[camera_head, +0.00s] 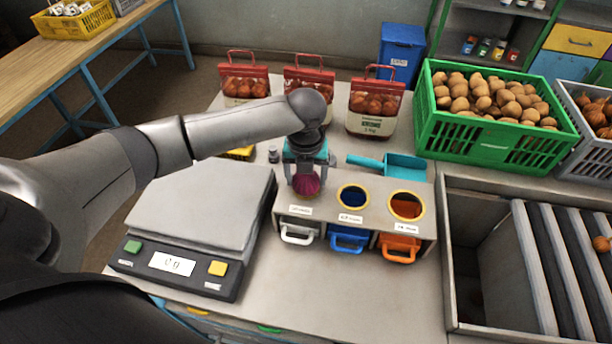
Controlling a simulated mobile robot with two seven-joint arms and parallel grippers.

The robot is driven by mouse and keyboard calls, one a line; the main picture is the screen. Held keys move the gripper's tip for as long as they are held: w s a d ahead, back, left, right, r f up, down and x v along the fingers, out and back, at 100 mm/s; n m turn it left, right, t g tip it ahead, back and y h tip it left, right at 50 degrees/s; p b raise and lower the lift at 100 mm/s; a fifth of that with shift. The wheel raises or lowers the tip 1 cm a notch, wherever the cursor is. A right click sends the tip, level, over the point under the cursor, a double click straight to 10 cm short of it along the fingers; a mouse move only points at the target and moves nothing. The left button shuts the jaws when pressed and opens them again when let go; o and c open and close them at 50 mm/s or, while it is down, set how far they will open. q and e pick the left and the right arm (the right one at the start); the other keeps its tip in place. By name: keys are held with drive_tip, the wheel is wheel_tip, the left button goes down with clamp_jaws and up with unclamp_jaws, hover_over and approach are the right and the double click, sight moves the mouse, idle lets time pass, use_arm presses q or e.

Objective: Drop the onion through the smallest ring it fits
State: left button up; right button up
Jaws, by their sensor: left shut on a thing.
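My left gripper (306,172) comes down from above, shut on a purple-red onion (306,185). The onion is at the left end of a grey sizing box (330,222). The box's middle ring (353,197) has a yellow rim with blue below, and its right ring (406,206) has a yellow rim with orange below. The left ring is hidden behind the onion and gripper. I cannot tell whether the onion touches the box. White (298,234), blue (348,240) and orange (397,248) handled bins sit under the openings. My right gripper is not in view.
A scale (195,215) stands left of the box. A green crate of potatoes (515,148) and a roller-lined bin (480,210) are at right. Bare counter lies in front.

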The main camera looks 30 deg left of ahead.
sight(305, 187)
use_arm(q)
drive_tip(key=shift+r, duration=0.1)
drive_tip(key=o, duration=1.4)
drive_tip(key=shift+c, duration=0.2)
wheel_tip(305, 187, up, 15)
drive_tip(key=s, duration=0.2)
drive_tip(key=shift+d+p, duration=0.3)
drive_tip(key=shift+d, duration=0.15)
